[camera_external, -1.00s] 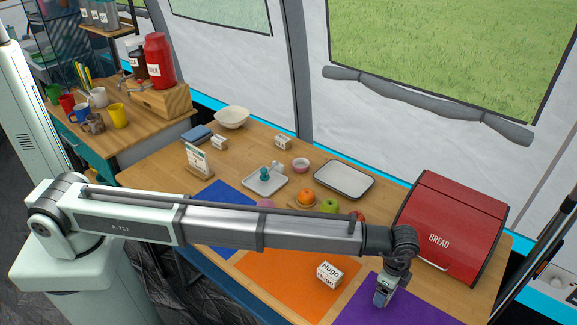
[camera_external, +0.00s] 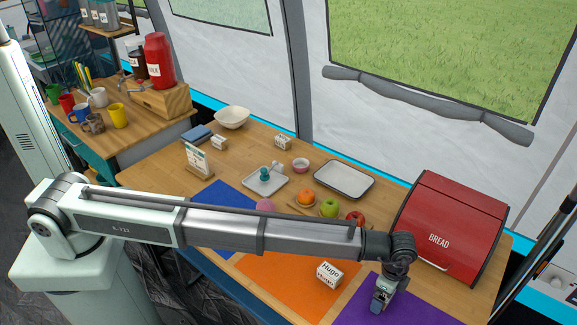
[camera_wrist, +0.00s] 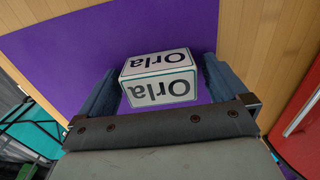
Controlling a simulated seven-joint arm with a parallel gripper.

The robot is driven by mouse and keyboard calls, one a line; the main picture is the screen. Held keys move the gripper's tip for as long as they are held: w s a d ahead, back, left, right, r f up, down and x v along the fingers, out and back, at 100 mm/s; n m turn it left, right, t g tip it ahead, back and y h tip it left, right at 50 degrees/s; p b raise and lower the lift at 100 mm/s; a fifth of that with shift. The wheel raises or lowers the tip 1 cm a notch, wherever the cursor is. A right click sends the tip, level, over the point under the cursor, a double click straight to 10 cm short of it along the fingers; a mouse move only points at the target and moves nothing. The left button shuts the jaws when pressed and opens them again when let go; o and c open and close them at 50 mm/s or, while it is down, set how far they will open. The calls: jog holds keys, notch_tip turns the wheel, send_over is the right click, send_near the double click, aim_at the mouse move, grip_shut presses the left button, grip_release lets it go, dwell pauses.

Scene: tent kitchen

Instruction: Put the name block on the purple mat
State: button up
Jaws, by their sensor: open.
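A white name block reading "Orla" (camera_wrist: 158,78) shows upside down in the wrist view, with the purple mat (camera_wrist: 110,40) behind and around it. My gripper (camera_wrist: 160,85) is open, with one finger on each side of the block; whether either finger touches it is hard to tell. In the external view my gripper (camera_external: 382,300) is low over the purple mat (camera_external: 425,308) at the front right, and the Orla block is mostly hidden there. Another name block, reading "Hugo" (camera_external: 329,274), sits on the orange mat (camera_external: 290,285) to the left.
A red bread bin (camera_external: 450,230) stands right of my gripper. Apples (camera_external: 355,219), an orange (camera_external: 306,197) and a tray (camera_external: 344,180) lie behind my arm. Two more small blocks (camera_external: 282,142) (camera_external: 219,142) stand at the back. A blue mat (camera_external: 225,197) is left.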

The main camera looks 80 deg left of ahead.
notch_tip(320, 180, up, 12)
jog(key=shift+r, duration=0.15)
dwell(0.5)
